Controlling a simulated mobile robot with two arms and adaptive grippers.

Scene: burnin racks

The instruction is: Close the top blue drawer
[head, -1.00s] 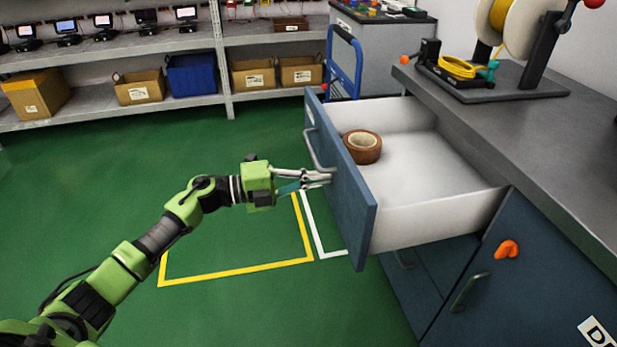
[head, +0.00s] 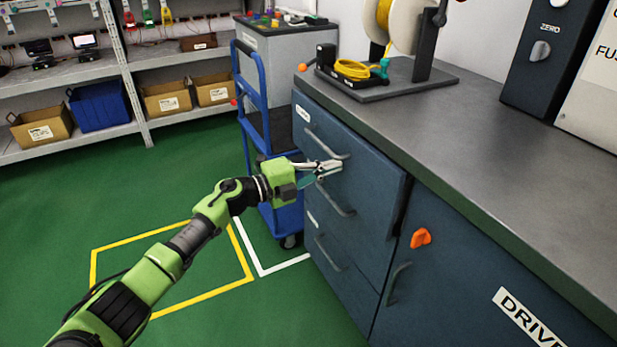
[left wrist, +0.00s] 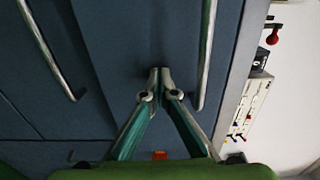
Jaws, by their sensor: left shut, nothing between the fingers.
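The top blue drawer (head: 345,165) is at the upper left of the blue cabinet in the head view. Its front looks flush with the cabinet, and its inside is hidden. Its grey bar handle (head: 326,145) runs across the front; in the left wrist view the handle (left wrist: 207,55) is just right of the fingers. My left gripper (head: 338,166) is shut and empty, with its tips at the drawer front beside the handle. In the left wrist view the closed fingertips (left wrist: 160,72) point at the blue front; I cannot tell whether they touch it. My right gripper is not in view.
Lower drawers with handles (head: 330,200) sit below. An orange knob (head: 420,238) is on the cabinet door to the right. A blue trolley (head: 262,110) stands left of the cabinet. The grey worktop (head: 440,125) carries a cable spool stand. Green floor is open at left.

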